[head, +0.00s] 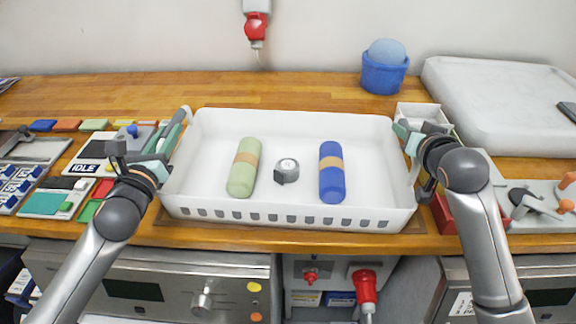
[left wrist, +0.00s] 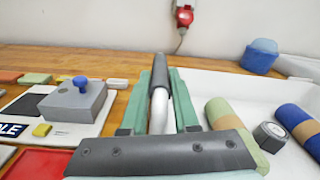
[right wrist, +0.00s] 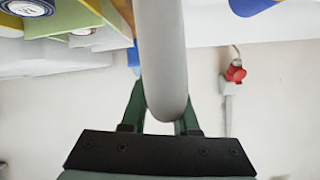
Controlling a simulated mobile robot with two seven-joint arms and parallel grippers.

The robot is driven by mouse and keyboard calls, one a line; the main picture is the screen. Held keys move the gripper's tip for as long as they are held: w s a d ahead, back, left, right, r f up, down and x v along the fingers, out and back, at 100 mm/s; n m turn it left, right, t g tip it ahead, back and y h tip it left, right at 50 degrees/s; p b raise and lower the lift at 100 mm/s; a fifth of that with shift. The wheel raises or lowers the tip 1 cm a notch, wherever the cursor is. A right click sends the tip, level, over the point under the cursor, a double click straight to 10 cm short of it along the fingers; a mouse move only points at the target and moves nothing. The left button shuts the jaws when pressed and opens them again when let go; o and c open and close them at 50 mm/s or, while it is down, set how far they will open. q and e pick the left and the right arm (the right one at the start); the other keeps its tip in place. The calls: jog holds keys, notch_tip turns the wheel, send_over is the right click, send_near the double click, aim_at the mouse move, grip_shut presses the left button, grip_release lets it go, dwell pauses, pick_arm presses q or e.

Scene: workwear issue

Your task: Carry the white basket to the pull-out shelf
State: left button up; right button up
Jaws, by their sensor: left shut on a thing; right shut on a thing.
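The white basket (head: 290,213) is in the middle of the head view, over the front of the wooden counter. Inside it lie a green roll with an orange band (head: 241,180), a grey round device (head: 287,170) and a blue roll with an orange band (head: 332,185). My left gripper (head: 168,150) is shut on the basket's left handle, which also shows between the fingers in the left wrist view (left wrist: 158,105). My right gripper (head: 412,145) is shut on the right handle, a pale bar in the right wrist view (right wrist: 163,60). The pull-out shelf cannot be made out.
A blue bucket with a light blue ball (head: 384,75) stands at the back. A large white tray (head: 500,95) is at the right. Coloured small items and an IDLE sign (head: 85,168) crowd the left. The wooden counter (head: 200,90) is clear behind the basket.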

pick_arm(q)
grip_shut()
pick_arm(e)
grip_shut()
dwell(0.5)
pick_arm(q)
jog(key=shift+r, duration=0.3)
pick_arm(e)
jog(key=shift+r, duration=0.2)
